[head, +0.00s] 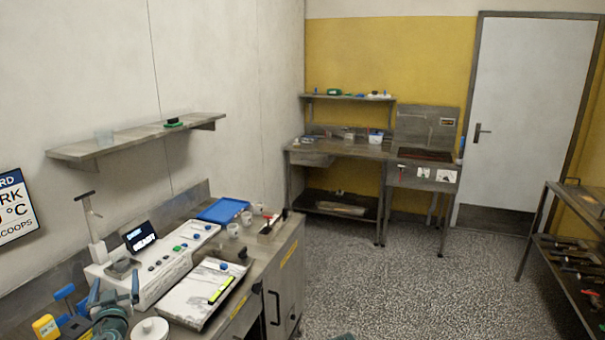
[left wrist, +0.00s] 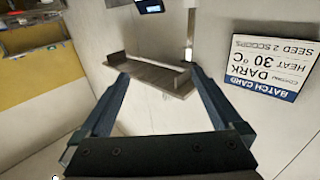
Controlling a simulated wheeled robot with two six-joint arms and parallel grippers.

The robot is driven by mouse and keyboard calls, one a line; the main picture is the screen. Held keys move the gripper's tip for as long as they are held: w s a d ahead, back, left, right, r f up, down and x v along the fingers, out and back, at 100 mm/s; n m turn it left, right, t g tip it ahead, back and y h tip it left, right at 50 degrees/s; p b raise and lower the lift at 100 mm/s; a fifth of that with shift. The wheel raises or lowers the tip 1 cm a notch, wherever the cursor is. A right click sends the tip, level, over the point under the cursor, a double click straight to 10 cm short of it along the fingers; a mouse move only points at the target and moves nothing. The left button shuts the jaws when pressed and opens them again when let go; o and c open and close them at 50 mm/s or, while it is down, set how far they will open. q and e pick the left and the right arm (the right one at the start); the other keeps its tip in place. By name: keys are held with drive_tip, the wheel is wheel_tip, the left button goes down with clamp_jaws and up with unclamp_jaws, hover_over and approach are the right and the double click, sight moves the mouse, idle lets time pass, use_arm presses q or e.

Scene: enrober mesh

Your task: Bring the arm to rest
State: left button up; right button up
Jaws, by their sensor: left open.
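My left gripper (head: 114,291) is at the lower left of the head view, over the near end of the steel bench, its two blue-grey fingers apart. In the left wrist view the same gripper (left wrist: 158,74) is open, with nothing between the fingers. That view is turned over, and a wall shelf and a batch card appear beyond the fingers.
The steel bench (head: 284,246) holds a white control unit (head: 151,284), a blue tray (head: 222,210), cups and a white lidded pot (head: 150,329). A wall shelf (head: 140,136) hangs above. The speckled floor (head: 400,290) is clear up to a rack at right.

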use_arm(q)
drive_tip(key=d+f+m+g+h+b, duration=0.1)
drive_tip(key=d+f+g, duration=0.3)
drive_tip(key=d+f, duration=0.6)
drive_tip(key=d+f+m+g+h, duration=0.15)
drive_tip(key=d+f+g, duration=0.45)
drive_tip(key=d, duration=0.8)
drive_tip(key=s+d+f+m+g+h, duration=0.2)
drive_tip(key=s+d+f+m+g, duration=0.1)
drive_tip(key=s+d, duration=0.4)
drive_tip(key=s+d+f+m+g+h, duration=0.2)
drive_tip(key=s+d, duration=0.5)
drive_tip(key=d, duration=0.6)
wheel_tip(320, 180, down, 3)
drive_tip(key=shift+s+d+m+g+h+b, duration=0.2)
drive_tip(key=shift+d+m+g+h+b, duration=0.35)
drive_tip(key=shift+m, duration=0.6)
